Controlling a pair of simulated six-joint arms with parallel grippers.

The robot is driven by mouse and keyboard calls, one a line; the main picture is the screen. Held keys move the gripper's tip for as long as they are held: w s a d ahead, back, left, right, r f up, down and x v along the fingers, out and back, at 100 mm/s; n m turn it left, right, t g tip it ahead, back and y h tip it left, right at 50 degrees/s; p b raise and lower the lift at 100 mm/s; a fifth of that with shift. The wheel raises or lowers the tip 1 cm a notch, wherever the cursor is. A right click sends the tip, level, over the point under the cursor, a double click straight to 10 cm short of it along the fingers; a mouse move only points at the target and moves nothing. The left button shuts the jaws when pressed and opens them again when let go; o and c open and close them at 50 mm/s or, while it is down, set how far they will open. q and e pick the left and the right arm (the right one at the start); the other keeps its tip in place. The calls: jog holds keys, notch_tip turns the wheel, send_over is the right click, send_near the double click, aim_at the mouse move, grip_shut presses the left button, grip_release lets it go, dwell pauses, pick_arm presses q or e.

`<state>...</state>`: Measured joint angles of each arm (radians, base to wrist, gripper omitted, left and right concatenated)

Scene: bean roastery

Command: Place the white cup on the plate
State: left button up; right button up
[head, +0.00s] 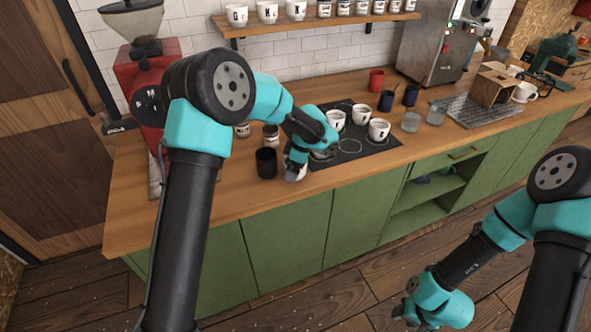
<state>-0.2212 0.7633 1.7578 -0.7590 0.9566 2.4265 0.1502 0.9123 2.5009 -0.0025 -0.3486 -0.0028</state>
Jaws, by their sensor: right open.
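Several white cups with black lettering stand on a dark mat with ring outlines (349,146) on the wooden counter. They include a rear cup (361,114), a left cup (335,123) and a right cup (379,129). I cannot tell which cup or plate is meant. My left gripper (296,170) is low over the counter at the mat's left edge. A small white patch shows at its tip; I cannot tell whether it is a cup, and its jaws are unclear. My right gripper (407,312) is open, low in front of the cabinets, away from the cups.
A black cup (266,163) stands just left of my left gripper, with small jars (271,136) behind. A red grinder (137,75) is at the left.

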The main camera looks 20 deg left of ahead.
pick_arm(q)
jog(key=c, duration=1)
jog(key=shift+o, duration=0.2)
jog(key=shift+r, duration=0.15)
jog(key=shift+r, duration=1.35)
jog(key=s+d+r, duration=0.1)
jog(key=s+d, duration=0.1)
jog(key=s, duration=0.5)
jog(key=s+d+r, duration=0.1)
jog(key=s+d, duration=0.1)
jog(key=s, duration=0.6)
jog(key=shift+s+d, duration=0.2)
jog(key=shift+d, duration=0.05)
jog(key=shift+w+r, duration=0.1)
